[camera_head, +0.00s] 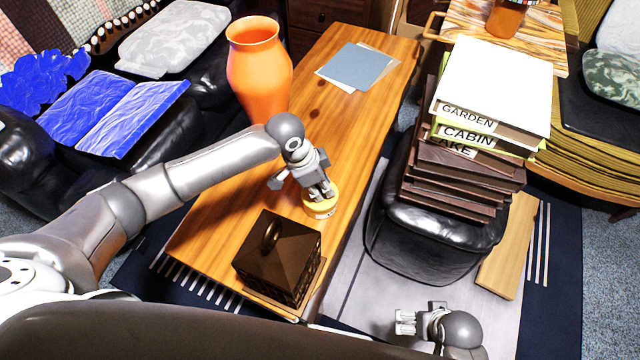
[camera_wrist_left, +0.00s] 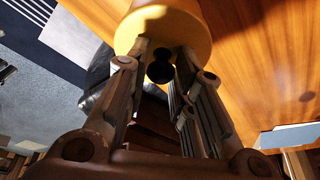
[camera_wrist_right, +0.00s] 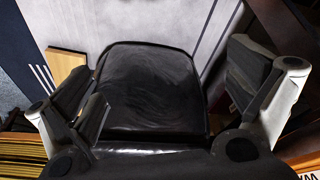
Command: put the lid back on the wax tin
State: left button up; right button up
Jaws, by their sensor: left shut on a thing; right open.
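My left gripper (camera_head: 322,192) points down at a round yellow lid (camera_head: 333,193) over the wax tin (camera_head: 322,213), whose pale label side shows below. The left wrist view shows the yellow lid (camera_wrist_left: 165,25) at the fingertips and a dark round knob (camera_wrist_left: 160,70) between the fingers. The gripper is shut on the lid. The lid is right at the top of the tin; I cannot tell whether it rests on it or is slightly apart. My right gripper (camera_head: 408,322) is open and empty, low over the floor at the front; its fingers also show apart in the right wrist view.
The wooden table (camera_head: 225,215) holds a dark lidded box (camera_head: 275,260) near the tin, an orange vase (camera_head: 258,75) and blue-grey sheets (camera_head: 355,67). A black stool (camera_head: 425,245) bears stacked books (camera_head: 465,165) to the right.

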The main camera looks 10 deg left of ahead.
jog(key=shift+s+f, duration=0.2)
jog(key=shift+f, duration=0.1)
jog(key=shift+f, duration=0.1)
jog(key=shift+s+f, duration=0.15)
jog(key=shift+f, duration=0.1)
jog(key=shift+f, duration=0.25)
pick_arm(q)
jog(key=shift+p, duration=0.3)
pick_arm(e)
jog(key=shift+r, duration=0.1)
jog(key=shift+f, duration=0.2)
